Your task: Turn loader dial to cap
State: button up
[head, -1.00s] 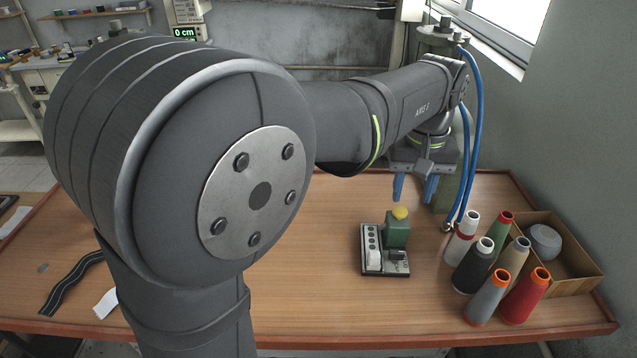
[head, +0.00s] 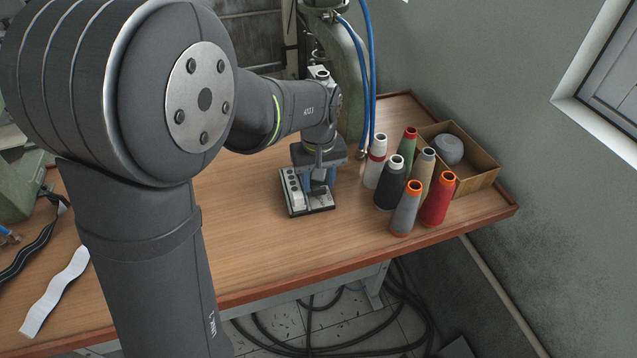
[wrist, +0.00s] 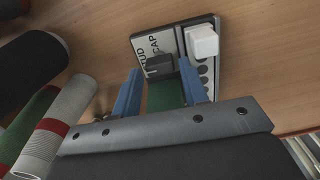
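The loader (head: 293,193) is a small unit with a black-edged base on the table, below my gripper (head: 318,188) in the head view. In the wrist view, its plate (wrist: 148,35) carries the labels "STUD" and "CAP", a white block (wrist: 203,41) and a row of dark round spots. A dark block (wrist: 160,64), possibly the dial, sits near the labels; its setting is unclear. My gripper (wrist: 159,67) is open, its blue fingers spread on either side of the loader's green body (wrist: 163,95). I cannot tell whether they touch it.
Several thread cones, including a red one (head: 437,200) and a black one (head: 390,188), stand close to the loader's right. A cardboard box (head: 480,168) is behind them. A green machine column (head: 350,85) with blue hoses rises behind.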

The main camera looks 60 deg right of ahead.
jog(key=shift+f, duration=0.75)
jog(key=c, duration=0.7)
